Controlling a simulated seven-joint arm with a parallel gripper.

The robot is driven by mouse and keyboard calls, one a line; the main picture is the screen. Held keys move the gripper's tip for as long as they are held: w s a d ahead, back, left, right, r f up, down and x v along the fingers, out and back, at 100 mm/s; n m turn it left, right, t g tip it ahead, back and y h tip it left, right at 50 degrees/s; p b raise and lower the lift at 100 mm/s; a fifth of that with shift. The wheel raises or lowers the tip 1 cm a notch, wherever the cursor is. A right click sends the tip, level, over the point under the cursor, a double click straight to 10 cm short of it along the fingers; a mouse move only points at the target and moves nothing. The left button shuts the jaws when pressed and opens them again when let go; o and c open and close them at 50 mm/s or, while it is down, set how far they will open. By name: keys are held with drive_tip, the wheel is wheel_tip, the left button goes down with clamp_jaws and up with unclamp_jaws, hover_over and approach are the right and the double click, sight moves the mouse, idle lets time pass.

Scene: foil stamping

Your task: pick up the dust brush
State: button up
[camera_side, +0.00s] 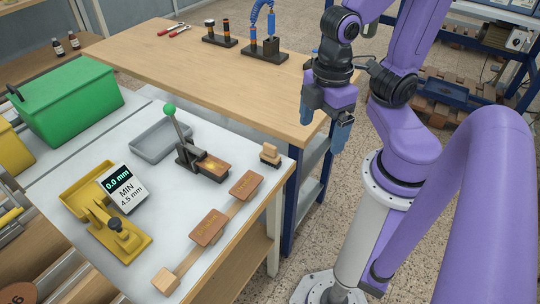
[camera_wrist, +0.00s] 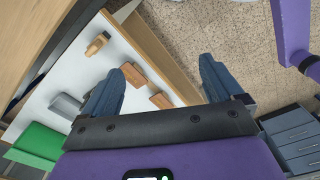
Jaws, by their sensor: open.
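The dust brush (camera_side: 270,155), a small wooden block with a dark lower part, stands on the white table (camera_side: 110,250) near its right corner. It also shows in the wrist view (camera_wrist: 97,44), at upper left, outside the fingers. My gripper (camera_side: 325,118) is open and empty, high above the floor, to the right of the table and brush in the side view. In the wrist view both blue fingers (camera_wrist: 167,72) are spread apart, with the table edge and floor between and beyond them. Nothing hides the brush.
Two brown blocks (camera_side: 245,185) (camera_side: 208,228) lie on a strip near the brush. A lever press (camera_side: 187,152) with a green knob stands left of it. A grey tray (camera_side: 160,142), green bin (camera_side: 70,98) and yellow gauge (camera_side: 105,225) are further left. A wooden bench (camera_side: 160,60) adjoins behind.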

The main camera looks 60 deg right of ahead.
drive_tip(key=w+d+f+n, duration=0.1)
drive_tip(key=w+n, duration=0.1)
drive_tip(key=w, duration=0.7)
drive_tip(key=n, duration=0.3)
hover_over(270, 145)
wheel_tip(270, 145, down, 2)
drive_tip(key=f, duration=1)
drive_tip(key=shift+s+d+f, duration=0.1)
drive_tip(key=shift+d+f, duration=0.15)
drive_tip(key=shift+f, duration=0.05)
drive_tip(key=shift+a+f, duration=0.2)
drive_tip(key=shift+f, duration=3.3)
drive_tip(key=shift+c, duration=0.3)
drive_tip(key=c, duration=1.1)
drive_tip(key=shift+r, duration=0.15)
drive_tip(key=shift+r, duration=4.9)
